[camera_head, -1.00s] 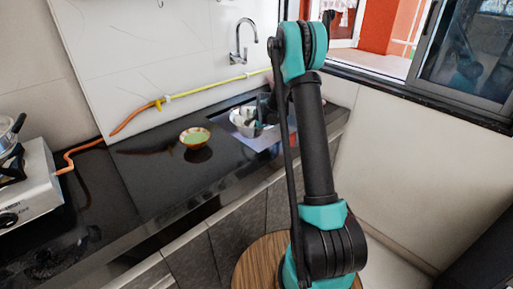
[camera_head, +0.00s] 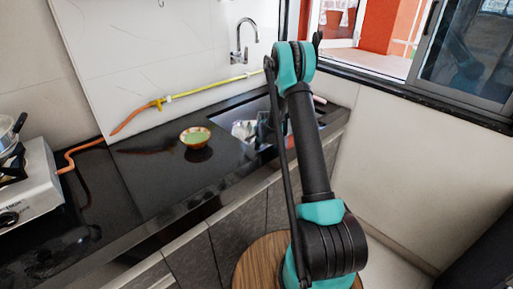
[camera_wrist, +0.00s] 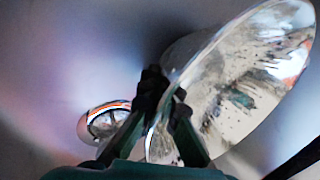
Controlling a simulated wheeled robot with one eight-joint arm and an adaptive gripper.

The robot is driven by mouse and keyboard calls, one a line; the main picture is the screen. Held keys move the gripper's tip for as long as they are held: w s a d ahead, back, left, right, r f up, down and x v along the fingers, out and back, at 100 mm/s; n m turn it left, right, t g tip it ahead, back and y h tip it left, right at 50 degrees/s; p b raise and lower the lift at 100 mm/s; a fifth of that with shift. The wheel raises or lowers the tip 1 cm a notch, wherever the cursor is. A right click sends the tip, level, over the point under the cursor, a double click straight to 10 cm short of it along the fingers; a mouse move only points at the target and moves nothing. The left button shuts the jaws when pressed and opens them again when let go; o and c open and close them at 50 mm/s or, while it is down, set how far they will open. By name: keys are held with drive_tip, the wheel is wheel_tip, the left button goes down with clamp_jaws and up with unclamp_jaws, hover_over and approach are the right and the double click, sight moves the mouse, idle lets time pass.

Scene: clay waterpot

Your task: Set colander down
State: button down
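The colander, a shiny silver bowl with dark marks, fills the right of the wrist view (camera_wrist: 240,85), tilted on its side. My gripper (camera_wrist: 165,95) has its fingertips close together on its near rim. In the head view, the gripper (camera_head: 266,130) is partly hidden behind my arm, at the sink (camera_head: 262,106). A small silver patch of the colander (camera_head: 242,130) shows beside it, low in the sink area. The round metal drain (camera_wrist: 103,122) lies on the sink floor to the left. I cannot tell whether the colander touches the floor.
A small gold-rimmed bowl with a green inside (camera_head: 195,137) stands on the black counter (camera_head: 150,180) left of the sink. A faucet (camera_head: 243,45) rises behind, and a yellow-orange hose (camera_head: 155,103) runs along the wall. A stove (camera_head: 35,185) is at the far left.

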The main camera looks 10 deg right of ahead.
drive_tip(key=shift+f, duration=0.15)
drive_tip(key=c, duration=1.7)
unclamp_jaws()
drive_tip(key=v, duration=1.2)
drive_tip(key=shift+r, duration=0.25)
